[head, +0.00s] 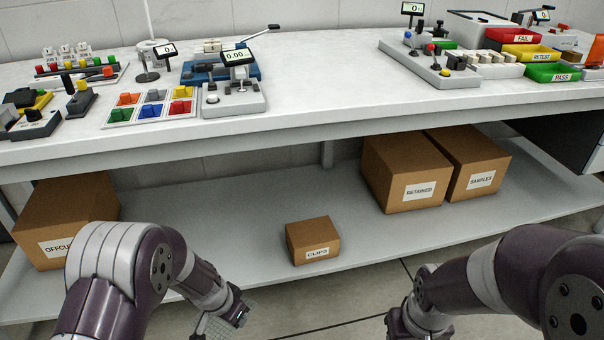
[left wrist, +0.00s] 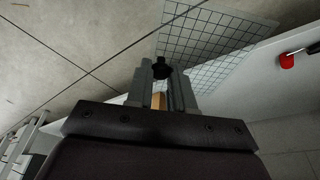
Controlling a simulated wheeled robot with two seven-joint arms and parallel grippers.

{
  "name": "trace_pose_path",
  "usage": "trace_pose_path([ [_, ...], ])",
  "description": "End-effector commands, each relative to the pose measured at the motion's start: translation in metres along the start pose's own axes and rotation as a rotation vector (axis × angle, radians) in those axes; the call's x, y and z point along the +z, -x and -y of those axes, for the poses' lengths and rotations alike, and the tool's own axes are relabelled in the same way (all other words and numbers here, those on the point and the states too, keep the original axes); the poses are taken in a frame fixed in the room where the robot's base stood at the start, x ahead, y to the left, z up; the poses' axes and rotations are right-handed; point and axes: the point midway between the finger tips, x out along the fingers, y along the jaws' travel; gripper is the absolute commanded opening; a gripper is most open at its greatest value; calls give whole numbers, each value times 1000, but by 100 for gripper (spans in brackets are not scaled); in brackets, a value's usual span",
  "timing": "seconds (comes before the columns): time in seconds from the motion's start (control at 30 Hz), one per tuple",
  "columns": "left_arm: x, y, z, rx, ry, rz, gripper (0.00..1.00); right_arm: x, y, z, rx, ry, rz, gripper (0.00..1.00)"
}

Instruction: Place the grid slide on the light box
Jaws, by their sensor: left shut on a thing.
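The grid slide (left wrist: 215,38) is a clear, thin sheet with a dark square grid. My left gripper (left wrist: 162,72) is shut on it, and the sheet extends beyond the fingertips. In the head view my left gripper (head: 238,316) is low, in front of the bench's lower shelf, with part of the grid slide (head: 213,325) showing beside it. A flat pale panel with a dark frame (head: 482,20) lies at the back right of the bench; I cannot tell whether it is the light box. My right arm is at the lower right, its gripper below the picture.
The white bench top (head: 325,105) is clear in its middle front. Coloured tiles (head: 150,106) and devices stand left; FAIL, RETEST and PASS trays (head: 552,73) stand right. Boxes marked CLIPS (head: 312,240), RETAINED (head: 405,172) and SAMPLES (head: 468,160) sit on the lower shelf (head: 220,200).

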Motion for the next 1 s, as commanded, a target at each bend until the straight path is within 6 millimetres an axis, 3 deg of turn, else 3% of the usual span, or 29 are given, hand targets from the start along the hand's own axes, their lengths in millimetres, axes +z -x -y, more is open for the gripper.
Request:
trace_pose_path([
  [0.03, -9, 31, 3, -13, 47, -2, 0, -4, 32, 0, 0, 0, 0, 43],
  [0.17, -26, 85, 12, -56, 191, -14, 0, -10, 87, 0, 0, 0, 0, 43],
  [0.4, -62, 211, 30, -131, 438, -43, 0, -26, 217, 0, 0, 0, 0, 43],
  [0.6, -89, 311, 38, -162, 516, -47, 0, -38, 321, 1, 0, 0, 0, 43],
  [0.7, -99, 350, 38, -162, 517, -38, 0, -43, 364, 1, 0, 0, 0, 43],
  [0.8, -107, 377, 39, -161, 518, -32, 0, -47, 394, 1, 0, 0, 0, 43],
  [1.0, -111, 396, 39, -158, 520, -23, 0, -49, 416, 1, 0, 0, 1, 43],
])
